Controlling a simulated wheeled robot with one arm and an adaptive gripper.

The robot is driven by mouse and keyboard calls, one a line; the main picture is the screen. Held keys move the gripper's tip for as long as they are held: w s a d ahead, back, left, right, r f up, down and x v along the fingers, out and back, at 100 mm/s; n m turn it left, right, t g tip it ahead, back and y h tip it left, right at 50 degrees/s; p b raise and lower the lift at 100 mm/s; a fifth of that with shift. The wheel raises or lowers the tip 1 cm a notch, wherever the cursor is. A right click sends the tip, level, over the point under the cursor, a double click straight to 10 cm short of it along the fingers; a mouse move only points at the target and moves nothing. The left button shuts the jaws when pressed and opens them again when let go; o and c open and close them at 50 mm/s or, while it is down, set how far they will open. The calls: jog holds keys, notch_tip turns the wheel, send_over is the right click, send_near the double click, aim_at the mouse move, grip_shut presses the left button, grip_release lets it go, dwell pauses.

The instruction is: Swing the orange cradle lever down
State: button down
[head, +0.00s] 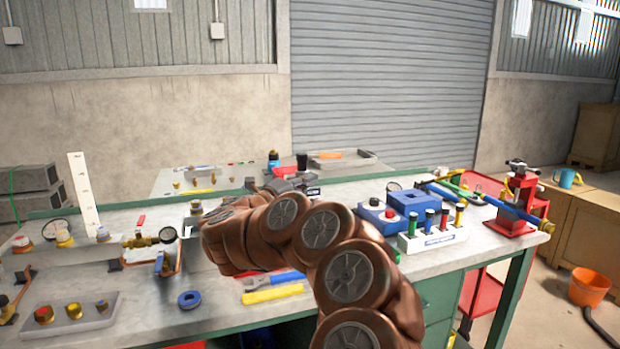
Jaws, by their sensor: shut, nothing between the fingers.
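I cannot make out the orange cradle lever for certain. A small flat orange piece (330,155) shows on a grey fixture at the back bench, too small to tell what it is. A copper-orange pipe loop (178,258) stands by a brass valve (140,241) on the left of the near bench. My brown arm (350,278) rises from the bottom and bends left over the middle of the bench. It covers much of the bench there.
Blue blocks (410,201) and a white rack (432,239) of coloured handles stand right of my arm. A red stand (515,205) holds the right end. Yellow-handled tools (272,294) and a blue ring (189,299) lie near the front edge.

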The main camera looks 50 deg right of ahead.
send_near(335, 157)
jog(key=s+d, duration=0.2)
jog(key=d, duration=0.2)
jog(key=shift+w+d+r+p, duration=0.25)
jog(key=shift+w+d+p, duration=0.1)
jog(key=shift+d, duration=0.15)
jog(key=shift+w+d+r+p, duration=0.2)
jog(key=shift+w+d+p, duration=0.15)
jog(key=shift+d, duration=0.2)
jog(key=shift+w+f+b, duration=0.1)
jog(key=shift+w+b, duration=0.05)
jog(key=shift+b, duration=0.15)
